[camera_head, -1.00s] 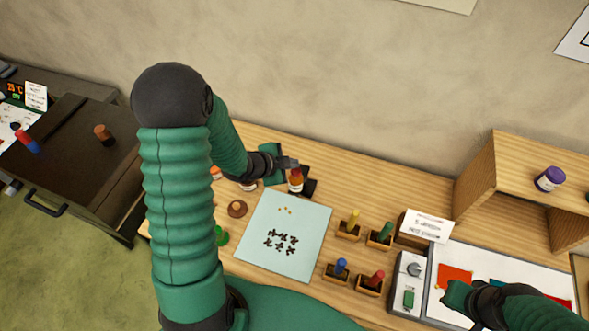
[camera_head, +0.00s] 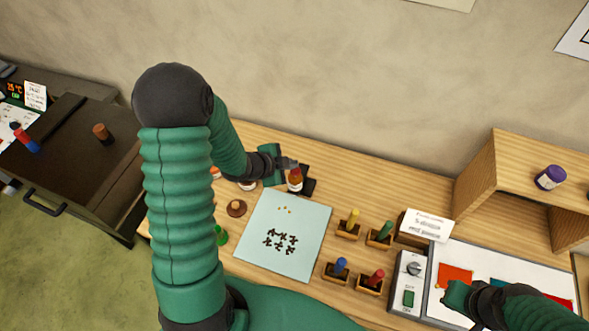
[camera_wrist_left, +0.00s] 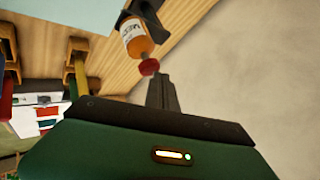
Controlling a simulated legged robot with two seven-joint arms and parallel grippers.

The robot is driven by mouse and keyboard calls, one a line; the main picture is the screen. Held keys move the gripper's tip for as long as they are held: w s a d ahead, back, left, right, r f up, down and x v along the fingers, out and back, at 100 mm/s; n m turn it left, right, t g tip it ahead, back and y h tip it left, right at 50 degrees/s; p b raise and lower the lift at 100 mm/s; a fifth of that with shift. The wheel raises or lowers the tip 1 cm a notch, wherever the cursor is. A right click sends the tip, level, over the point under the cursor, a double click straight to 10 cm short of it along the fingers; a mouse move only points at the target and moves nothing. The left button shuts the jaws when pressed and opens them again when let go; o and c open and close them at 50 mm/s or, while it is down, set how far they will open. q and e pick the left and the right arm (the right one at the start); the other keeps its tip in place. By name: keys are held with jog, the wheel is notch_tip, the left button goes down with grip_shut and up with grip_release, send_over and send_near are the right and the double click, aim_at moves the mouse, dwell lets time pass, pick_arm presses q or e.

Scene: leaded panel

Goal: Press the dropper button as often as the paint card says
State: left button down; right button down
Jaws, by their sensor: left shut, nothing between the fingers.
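The dropper bottle (camera_head: 295,182) is amber with a white label and stands at the table's back edge by a dark stand (camera_head: 309,186). Its red bulb top (camera_wrist_left: 149,67) shows in the left wrist view. My left gripper (camera_head: 289,163) is shut and empty, its fingertips right by the bottle's top. In the left wrist view the shut fingers (camera_wrist_left: 162,92) are close to the red bulb; I cannot tell whether they touch. A white card (camera_head: 427,225) with a few lines of writing stands at the right; its text is too small to read surely. My right gripper (camera_head: 458,296) is over the white tray.
A pale blue sheet (camera_head: 258,240) with dark marks and small yellow bits lies mid-table. Several colored pegs in wooden holders, including a yellow one (camera_head: 352,218), stand right of it. A grey switch box (camera_head: 408,283) adjoins the white tray (camera_head: 500,262). A wooden shelf (camera_head: 490,170) holds a purple jar (camera_head: 550,178).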

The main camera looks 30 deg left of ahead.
aim_at(293, 172)
pick_arm(q)
jog(key=shift+d, duration=0.25)
jog(key=shift+a+f+b, duration=0.15)
jog(key=shift+f+b, duration=0.7)
jog(key=shift+f, duration=0.05)
dwell(0.7)
dwell(0.3)
jog(key=shift+d+r+p, duration=0.2)
jog(key=shift+r+p, duration=1.05)
jog(key=shift+r, duration=0.2)
notch_tip(293, 172, up, 5)
jog(key=p, duration=0.4)
jog(key=shift+r+p, duration=0.1)
jog(key=shift+p, duration=0.3)
